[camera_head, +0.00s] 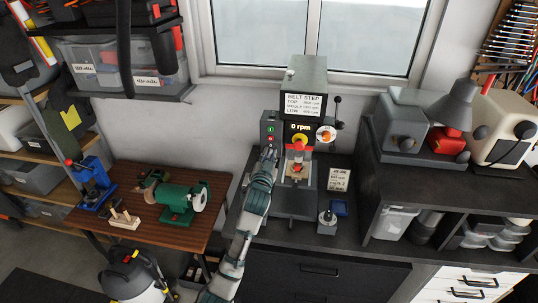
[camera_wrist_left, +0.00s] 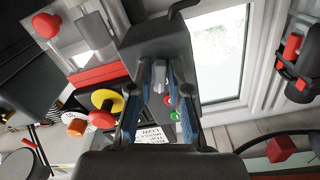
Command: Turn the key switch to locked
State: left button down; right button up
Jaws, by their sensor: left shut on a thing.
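The drill press (camera_head: 305,80) stands at the back of the bench, with a control box (camera_head: 270,128) on its left side carrying green and red buttons. My left gripper (camera_head: 268,152) reaches up to the lower part of this box and hides the key switch in the head view. In the left wrist view, the blue-padded fingers of my left gripper (camera_wrist_left: 161,82) are closed around a small grey key (camera_wrist_left: 159,72) between their tips. I cannot tell the key's exact angle or its markings. My right gripper is in neither view.
A sign (camera_head: 339,179) and a blue tray (camera_head: 339,208) lie further right. A green bench grinder (camera_head: 180,200) stands on the wooden table at left.

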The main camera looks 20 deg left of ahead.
pick_arm(q)
jog(key=shift+f+n+p, duration=0.2)
jog(key=shift+n+p, duration=0.05)
jog(key=shift+n, duration=0.7)
jog(key=shift+f+n+p, duration=0.15)
jog(key=shift+n+p, duration=0.1)
jog(key=shift+n, duration=0.7)
jog(key=shift+d, duration=0.1)
jog(key=c, duration=1.2)
grip_release()
jog(key=shift+r, duration=0.15)
jog(key=shift+s, duration=0.15)
jog(key=v, duration=1.1)
jog(key=shift+s, duration=0.25)
